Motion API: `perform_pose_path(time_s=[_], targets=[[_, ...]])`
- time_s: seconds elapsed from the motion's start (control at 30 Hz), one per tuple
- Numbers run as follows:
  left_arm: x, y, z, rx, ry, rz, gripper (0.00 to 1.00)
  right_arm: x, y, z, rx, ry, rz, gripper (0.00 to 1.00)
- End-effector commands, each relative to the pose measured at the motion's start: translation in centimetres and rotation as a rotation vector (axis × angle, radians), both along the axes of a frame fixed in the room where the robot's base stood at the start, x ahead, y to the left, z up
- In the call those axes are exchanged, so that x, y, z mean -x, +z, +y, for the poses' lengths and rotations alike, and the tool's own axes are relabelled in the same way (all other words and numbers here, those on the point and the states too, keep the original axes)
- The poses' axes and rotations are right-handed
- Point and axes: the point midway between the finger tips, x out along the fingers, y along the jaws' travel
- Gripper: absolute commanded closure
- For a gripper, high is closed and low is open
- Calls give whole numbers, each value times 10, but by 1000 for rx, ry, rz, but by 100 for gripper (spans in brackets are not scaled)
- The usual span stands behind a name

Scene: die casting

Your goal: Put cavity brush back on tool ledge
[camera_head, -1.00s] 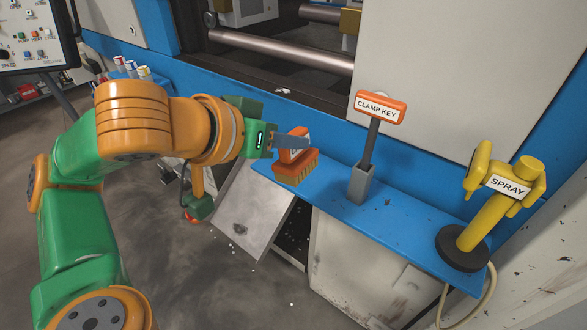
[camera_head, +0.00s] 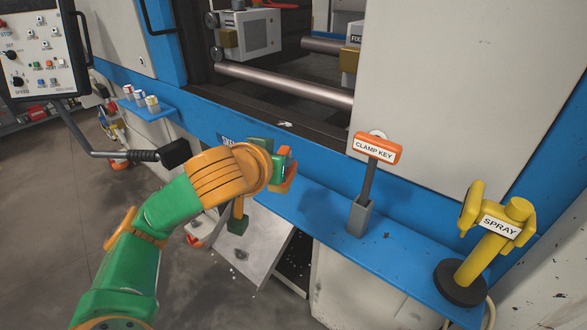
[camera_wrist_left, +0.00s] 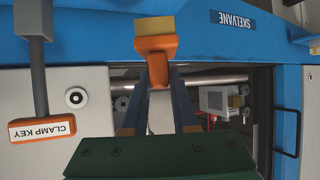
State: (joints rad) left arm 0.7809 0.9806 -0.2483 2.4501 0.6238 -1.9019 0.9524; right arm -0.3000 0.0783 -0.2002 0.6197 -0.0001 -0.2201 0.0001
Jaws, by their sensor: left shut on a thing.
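My left gripper (camera_head: 282,168) is shut on the cavity brush (camera_head: 289,178), which has an orange body. In the head view my wrist hides most of the brush. In the left wrist view the brush (camera_wrist_left: 156,45) shows between the fingers, with its yellow bristles at the top of the picture. The blue tool ledge (camera_head: 400,252) runs along the machine front. The gripper and brush appear over its left end; I cannot tell how high above it. My right gripper is not in view.
The clamp key (camera_head: 374,150) stands upright in a grey holder on the ledge, right of the brush. The yellow spray tool (camera_head: 490,240) stands at the ledge's right end. A control panel (camera_head: 38,50) with a black-gripped handle is at the left. The ledge between holder and spray is clear.

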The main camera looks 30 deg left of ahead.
Motion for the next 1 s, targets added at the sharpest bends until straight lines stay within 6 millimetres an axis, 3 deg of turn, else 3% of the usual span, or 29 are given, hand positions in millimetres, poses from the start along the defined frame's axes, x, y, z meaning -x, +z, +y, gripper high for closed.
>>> perform_pose_path(time_s=[0.03,0.13,0.2,0.47,0.6,0.97,1.0], targets=[[-3,12,0,-1,0,13,100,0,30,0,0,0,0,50],[-9,7,2,-11,-3,13,100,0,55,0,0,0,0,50],[-26,-28,4,-9,-1,7,100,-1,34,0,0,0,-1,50],[-60,-66,7,-11,-1,3,100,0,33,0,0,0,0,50],[-59,-91,7,-13,-4,4,100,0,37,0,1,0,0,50],[-59,-99,7,-11,-3,2,100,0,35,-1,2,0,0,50],[-59,-98,7,-11,-3,2,65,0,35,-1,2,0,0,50]])
